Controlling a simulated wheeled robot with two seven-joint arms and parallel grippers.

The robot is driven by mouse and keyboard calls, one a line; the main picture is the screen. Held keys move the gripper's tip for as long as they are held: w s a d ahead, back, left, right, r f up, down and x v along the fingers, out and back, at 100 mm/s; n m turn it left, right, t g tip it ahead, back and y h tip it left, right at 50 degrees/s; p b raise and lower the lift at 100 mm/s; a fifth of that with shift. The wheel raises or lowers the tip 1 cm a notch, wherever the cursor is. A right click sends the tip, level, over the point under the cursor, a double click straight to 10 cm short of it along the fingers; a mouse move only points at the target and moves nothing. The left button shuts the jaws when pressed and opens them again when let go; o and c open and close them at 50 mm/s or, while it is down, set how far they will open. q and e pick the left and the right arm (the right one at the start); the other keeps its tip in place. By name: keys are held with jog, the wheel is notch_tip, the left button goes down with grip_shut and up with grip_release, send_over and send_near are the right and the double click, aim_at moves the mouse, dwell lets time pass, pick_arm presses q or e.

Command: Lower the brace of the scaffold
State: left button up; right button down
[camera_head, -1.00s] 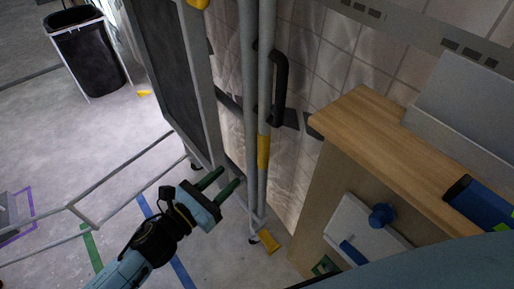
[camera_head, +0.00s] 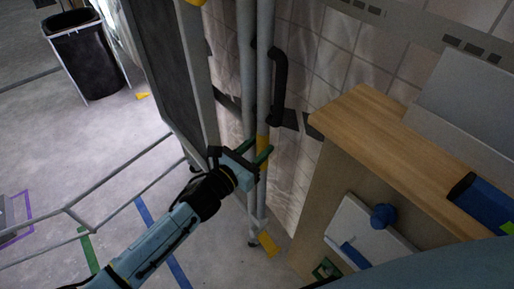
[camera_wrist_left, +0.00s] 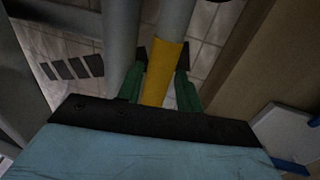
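The scaffold (camera_head: 246,60) is a grey metal frame standing upright at the picture's middle. Its brace looks to be the upright grey tube (camera_head: 265,90) with a yellow band (camera_head: 263,144), beside another grey post. My left gripper (camera_head: 256,151) is at the yellow band, its green fingers on either side of the tube. In the left wrist view the yellow band (camera_wrist_left: 163,75) lies between the two fingers (camera_wrist_left: 166,88). The fingers look open; contact with the tube is unclear. My right gripper is not in view.
A black handle (camera_head: 281,85) sits just right of the tubes. A wooden-topped cabinet (camera_head: 365,125) with a blue knob (camera_head: 383,215) stands at the right. A black bin (camera_head: 88,60) is at the back left. Low grey rails (camera_head: 125,180) cross the left floor.

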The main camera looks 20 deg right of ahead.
pick_arm(q)
grip_shut()
jog(key=shift+a, duration=0.1)
